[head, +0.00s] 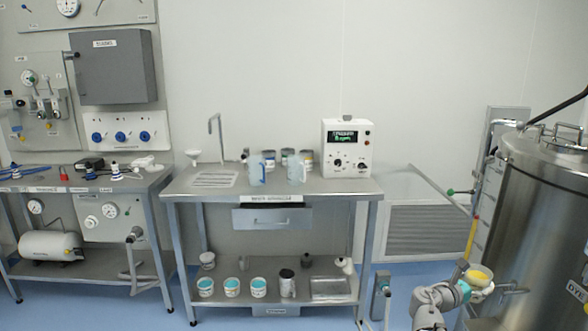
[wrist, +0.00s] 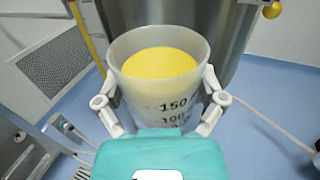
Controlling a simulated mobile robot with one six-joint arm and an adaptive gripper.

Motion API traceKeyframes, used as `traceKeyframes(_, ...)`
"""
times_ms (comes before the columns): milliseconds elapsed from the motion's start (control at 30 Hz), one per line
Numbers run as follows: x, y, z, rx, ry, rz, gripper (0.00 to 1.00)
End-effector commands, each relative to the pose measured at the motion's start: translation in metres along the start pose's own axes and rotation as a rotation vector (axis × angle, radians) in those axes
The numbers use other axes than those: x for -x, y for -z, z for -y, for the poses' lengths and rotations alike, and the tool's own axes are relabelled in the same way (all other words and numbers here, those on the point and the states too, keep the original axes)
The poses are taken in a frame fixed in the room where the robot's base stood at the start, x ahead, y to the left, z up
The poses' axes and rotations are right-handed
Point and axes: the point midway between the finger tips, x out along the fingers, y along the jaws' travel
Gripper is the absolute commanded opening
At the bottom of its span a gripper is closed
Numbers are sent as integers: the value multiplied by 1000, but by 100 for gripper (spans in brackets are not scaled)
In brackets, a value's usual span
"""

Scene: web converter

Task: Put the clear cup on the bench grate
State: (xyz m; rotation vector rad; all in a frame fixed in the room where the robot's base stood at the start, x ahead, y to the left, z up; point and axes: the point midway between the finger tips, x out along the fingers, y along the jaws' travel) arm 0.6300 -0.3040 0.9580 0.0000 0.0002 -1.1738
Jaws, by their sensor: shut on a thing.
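My gripper (wrist: 160,101) is shut on a clear cup (wrist: 165,92), one finger on each side of its wall. The cup has dark volume marks, 150 among them, stands about upright and holds something yellow. In the head view the cup (head: 478,284) and my gripper (head: 463,285) are at the lower right, in front of the steel tank and well away from the bench. The bench grate (head: 214,179) is a pale slotted plate at the left of the middle bench's top. It looks bare.
The middle bench (head: 225,190) also bears two translucent jugs (head: 257,172), several tins behind them, a white funnel and a tall bent rod near the grate, and a white display box (head: 346,148). The steel tank (head: 548,200) stands close by my gripper. Blue floor lies between.

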Motion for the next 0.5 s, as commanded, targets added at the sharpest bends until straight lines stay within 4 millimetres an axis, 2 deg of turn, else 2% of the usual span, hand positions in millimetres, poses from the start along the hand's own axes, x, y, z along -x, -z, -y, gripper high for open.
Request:
traceKeyframes(33,0,-17,0,0,0,0,30)
traceKeyframes(500,0,-94,0,0,0,0,30)
